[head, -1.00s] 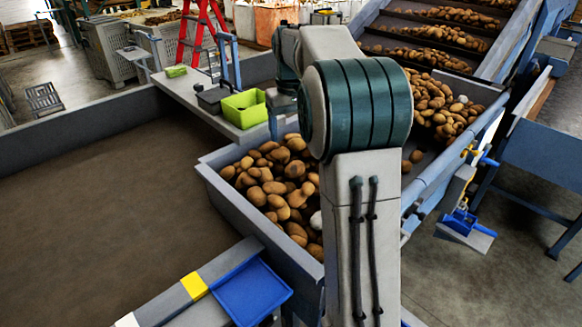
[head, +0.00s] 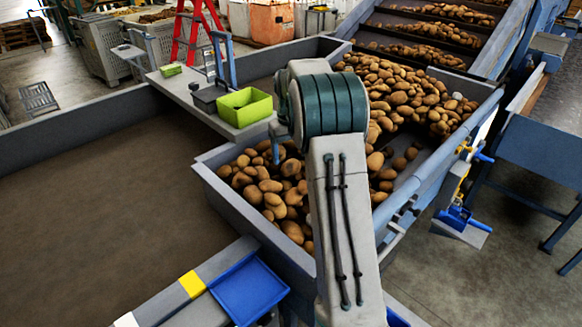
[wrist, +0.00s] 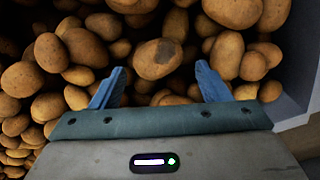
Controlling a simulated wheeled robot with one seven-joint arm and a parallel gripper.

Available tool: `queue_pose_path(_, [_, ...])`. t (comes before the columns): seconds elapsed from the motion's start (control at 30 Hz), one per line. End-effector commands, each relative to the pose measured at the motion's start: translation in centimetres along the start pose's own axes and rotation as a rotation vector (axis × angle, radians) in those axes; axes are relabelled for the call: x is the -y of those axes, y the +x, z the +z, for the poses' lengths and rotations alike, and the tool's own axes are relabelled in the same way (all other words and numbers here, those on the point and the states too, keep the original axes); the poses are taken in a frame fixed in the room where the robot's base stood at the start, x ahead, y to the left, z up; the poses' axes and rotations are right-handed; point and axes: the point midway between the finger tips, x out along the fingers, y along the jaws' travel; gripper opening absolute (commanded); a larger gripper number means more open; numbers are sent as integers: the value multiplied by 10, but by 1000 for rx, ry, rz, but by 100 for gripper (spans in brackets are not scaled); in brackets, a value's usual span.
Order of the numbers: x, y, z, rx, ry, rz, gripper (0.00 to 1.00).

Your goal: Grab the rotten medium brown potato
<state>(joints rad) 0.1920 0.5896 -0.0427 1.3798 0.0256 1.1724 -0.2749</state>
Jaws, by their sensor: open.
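In the wrist view, a medium brown potato (wrist: 158,59) with a dark grey patch on its skin lies on the pile, just beyond and between my fingertips. My gripper (wrist: 157,78) is open, with its two blue fingers apart and nothing between them but the pile below. In the head view, my arm hides most of the gripper and the patched potato cannot be made out. The grey bin (head: 245,222) holds the potato pile (head: 270,190).
The bin's side wall (wrist: 292,100) stands close on the right in the wrist view. A green box (head: 246,107) sits on a ledge behind the bin. A blue tray (head: 248,290) is at the front. Other potatoes crowd around the patched one.

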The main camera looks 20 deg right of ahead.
Motion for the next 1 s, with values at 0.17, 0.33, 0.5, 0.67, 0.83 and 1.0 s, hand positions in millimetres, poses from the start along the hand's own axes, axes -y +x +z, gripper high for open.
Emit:
queue_pose_path(0.17, [-2,23,0,5,0,-1,70])
queue_pose_path(0.33, [-2,45,-1,2,0,0,70])
queue_pose_path(0.5, [-2,49,-1,1,0,0,70])
queue_pose_path(0.67, [-2,49,-1,0,0,0,53])
queue_pose_path(0.83, [-2,48,-1,0,0,0,35])
queue_pose_path(1.0, [-2,48,-1,0,0,0,35])
